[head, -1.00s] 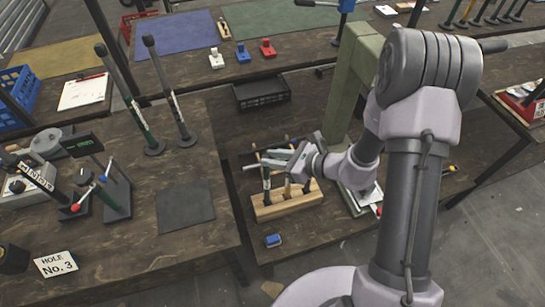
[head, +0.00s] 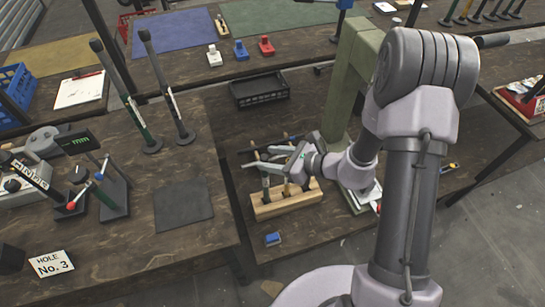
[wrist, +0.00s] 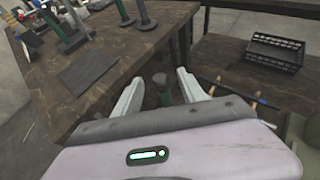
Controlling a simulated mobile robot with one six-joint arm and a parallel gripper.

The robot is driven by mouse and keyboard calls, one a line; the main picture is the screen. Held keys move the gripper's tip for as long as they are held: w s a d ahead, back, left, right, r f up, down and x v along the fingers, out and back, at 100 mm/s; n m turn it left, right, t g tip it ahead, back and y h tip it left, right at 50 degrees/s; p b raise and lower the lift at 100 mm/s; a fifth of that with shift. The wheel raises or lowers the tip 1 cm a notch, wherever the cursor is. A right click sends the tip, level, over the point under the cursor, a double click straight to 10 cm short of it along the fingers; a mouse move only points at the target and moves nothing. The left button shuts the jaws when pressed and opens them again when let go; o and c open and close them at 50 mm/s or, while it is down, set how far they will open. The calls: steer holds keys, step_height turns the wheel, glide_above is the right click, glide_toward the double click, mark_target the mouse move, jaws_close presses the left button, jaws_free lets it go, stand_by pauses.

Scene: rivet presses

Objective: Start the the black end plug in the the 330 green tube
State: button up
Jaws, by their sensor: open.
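A tall green tube (head: 138,118) with a dark upper end stands upright in a round foot on the left table. It may be the 330 tube, but I cannot read its label. A wooden rack (head: 300,206) on the lower table holds several upright pieces. My gripper (head: 258,160) is open over this rack. In the wrist view, a green piece with a dark round top (wrist: 160,79) stands between the open fingers, with gaps on both sides. I cannot tell whether this piece is the black end plug. The fingers partly hide the rack's contents.
A grey post (head: 166,90) stands beside the tall tube. A dark mat (head: 184,207) lies on the left table. A black crate (head: 260,90) sits behind the rack and a blue block (head: 273,239) in front. A thick green frame column (head: 345,85) rises right of the rack.

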steer(key=p+v, duration=0.5)
steer(key=v, duration=1.2)
steer(key=shift+s, duration=0.15)
steer(key=shift+d+r, duration=0.1)
steer(key=s+a+r+n+h, duration=0.2)
steer(key=s+r+n+h, duration=0.2)
steer(key=s+r+n, duration=0.3)
steer(key=s+a+r+n+h, duration=0.3)
steer(key=s+r+n+h, duration=0.2)
steer(key=r+n, duration=0.7)
steer(key=shift+s+r+n+g, duration=0.4)
steer(key=shift+s+r, duration=0.5)
steer(key=shift+r, duration=0.05)
